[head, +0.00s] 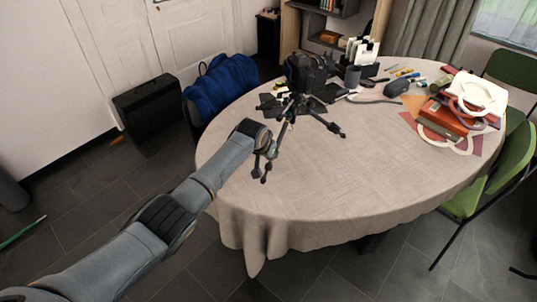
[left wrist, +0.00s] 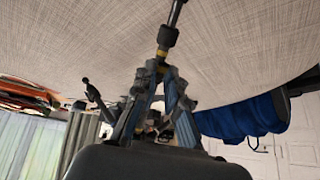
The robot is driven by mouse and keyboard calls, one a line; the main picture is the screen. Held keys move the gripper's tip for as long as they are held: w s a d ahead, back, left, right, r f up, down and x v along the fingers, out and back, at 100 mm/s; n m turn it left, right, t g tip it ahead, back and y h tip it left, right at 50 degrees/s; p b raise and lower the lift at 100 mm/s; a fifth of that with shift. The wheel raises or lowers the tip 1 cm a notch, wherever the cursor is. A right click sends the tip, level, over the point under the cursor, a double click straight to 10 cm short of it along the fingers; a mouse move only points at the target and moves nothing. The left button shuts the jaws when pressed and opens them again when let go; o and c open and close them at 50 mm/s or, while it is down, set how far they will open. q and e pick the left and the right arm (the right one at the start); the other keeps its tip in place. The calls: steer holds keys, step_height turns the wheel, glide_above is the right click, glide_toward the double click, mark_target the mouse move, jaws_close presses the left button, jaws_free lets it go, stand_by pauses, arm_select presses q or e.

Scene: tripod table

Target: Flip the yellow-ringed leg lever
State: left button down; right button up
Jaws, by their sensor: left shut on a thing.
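The black tripod (head: 291,107) stands on the round table, its legs spread. My left gripper (head: 267,158) is at its near leg, whose dark foot (head: 264,179) shows just below the fingers. In the left wrist view the fingers of my left gripper (left wrist: 160,72) close together around this leg. A yellow ring (left wrist: 162,53) shows on the leg right at the fingertips, and the dark lower leg (left wrist: 168,36) runs past them. The lever itself is small and mostly hidden by the fingers; I cannot tell its position. My right gripper is in neither view.
The cloth-covered table (head: 330,190) is clear in front and to the right of the tripod. A black camera bag (head: 308,72) stands behind it. Small tools, books (head: 447,115) and a white headset-like item lie farther right. A blue bag (head: 222,88) sits beyond the left edge.

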arm_select(q)
steer(key=c, duration=1.4)
jaws_free()
steer(key=shift+v, duration=5.95)
